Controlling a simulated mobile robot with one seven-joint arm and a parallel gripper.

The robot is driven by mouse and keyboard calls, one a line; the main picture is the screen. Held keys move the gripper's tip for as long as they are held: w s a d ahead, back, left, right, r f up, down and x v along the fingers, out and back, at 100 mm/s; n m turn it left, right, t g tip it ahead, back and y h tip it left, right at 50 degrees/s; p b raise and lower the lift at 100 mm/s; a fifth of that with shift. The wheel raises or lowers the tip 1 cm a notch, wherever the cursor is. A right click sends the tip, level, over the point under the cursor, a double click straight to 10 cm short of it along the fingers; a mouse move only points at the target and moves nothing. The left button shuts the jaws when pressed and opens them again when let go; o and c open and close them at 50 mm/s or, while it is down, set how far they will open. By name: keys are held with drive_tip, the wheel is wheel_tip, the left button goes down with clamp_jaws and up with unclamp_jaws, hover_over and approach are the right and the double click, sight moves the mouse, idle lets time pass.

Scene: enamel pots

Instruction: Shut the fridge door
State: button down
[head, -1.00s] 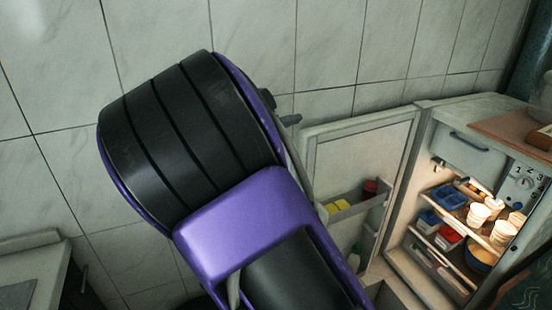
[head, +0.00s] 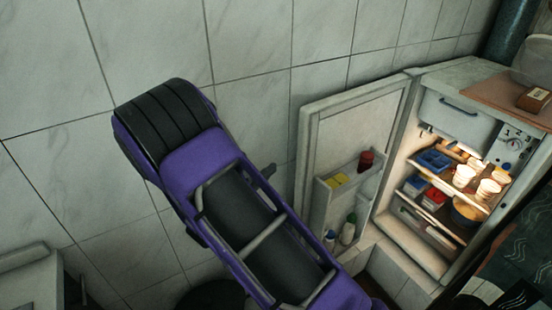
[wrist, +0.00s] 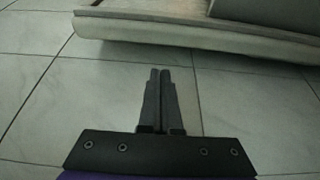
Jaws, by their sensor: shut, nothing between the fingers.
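The fridge (head: 400,222) stands at the right in the head view with its door (head: 307,130) wide open to the left. The door's inner side faces me, with shelves holding bottles and small items. Inside the lit fridge are cups, a bowl and boxes. In the wrist view my gripper (wrist: 160,75) is shut and empty, its fingertips together over pale tiles. A pale, long edge, apparently of the door (wrist: 190,38), runs across the top of that view, apart from the fingertips. In the head view my arm stands left of the door; my fingertips are hard to make out there.
A tiled wall (head: 250,35) runs behind the arm and door. A wooden board (head: 487,88) with a small brown box (head: 533,99) lies on top of the fridge. A pale counter or appliance (head: 30,275) is at the lower left.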

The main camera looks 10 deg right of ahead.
drive_tip(key=x, duration=0.9)
drive_tip(key=shift+w+d, duration=0.15)
drive_tip(key=shift+d, duration=0.1)
